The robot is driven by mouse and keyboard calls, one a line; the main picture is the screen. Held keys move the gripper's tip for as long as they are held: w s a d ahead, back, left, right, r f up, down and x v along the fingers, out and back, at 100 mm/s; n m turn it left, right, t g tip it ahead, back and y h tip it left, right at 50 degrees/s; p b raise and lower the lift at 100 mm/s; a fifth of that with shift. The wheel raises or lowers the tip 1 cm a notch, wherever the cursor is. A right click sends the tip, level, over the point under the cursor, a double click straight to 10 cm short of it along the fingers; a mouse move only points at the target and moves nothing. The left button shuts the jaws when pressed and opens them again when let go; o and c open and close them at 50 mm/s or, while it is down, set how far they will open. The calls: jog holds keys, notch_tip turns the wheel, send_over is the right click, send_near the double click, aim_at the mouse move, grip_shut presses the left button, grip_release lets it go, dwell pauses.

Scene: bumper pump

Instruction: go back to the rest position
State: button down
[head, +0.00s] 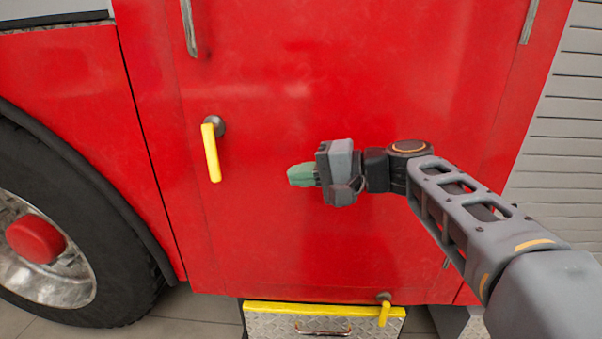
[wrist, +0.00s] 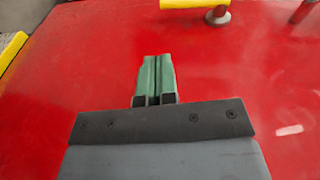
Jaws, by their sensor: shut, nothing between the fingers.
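My gripper (head: 300,175) has green fingers and is in front of the red panel (head: 270,250) of the vehicle, near the middle of the head view. In the wrist view the green fingers (wrist: 156,78) lie side by side, shut, with nothing between them. The gripper points left in the head view, towards a yellow lever handle (head: 211,152) on a round grey mount, and is apart from it. The lever hangs down, slightly tilted. How far the fingers are from the panel is hard to tell.
A large black wheel (head: 105,225) with a red hub stands at the left. Below the panel is a metal step box (head: 275,323) with a yellow edge and a small yellow lever (head: 384,314). Grey handles (head: 189,28) are near the top. Grey slatted shutter (head: 565,150) is at right.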

jog(key=shift+r, duration=0.1)
jog(key=s+d+r+h+p, duration=0.2)
jog(key=d+h+p, duration=0.3)
jog(key=p, duration=0.6)
jog(key=s+d+r+n+h+p, duration=0.1)
jog(key=s+d+h+p, duration=0.4)
jog(key=p, duration=0.6)
jog(key=s+d+r+n+h+p, duration=0.1)
jog(key=s+d+r+h+p, duration=0.3)
jog(key=d+p, duration=0.4)
jog(key=h+p, duration=0.1)
jog(key=p, duration=0.2)
jog(key=shift+d, duration=0.1)
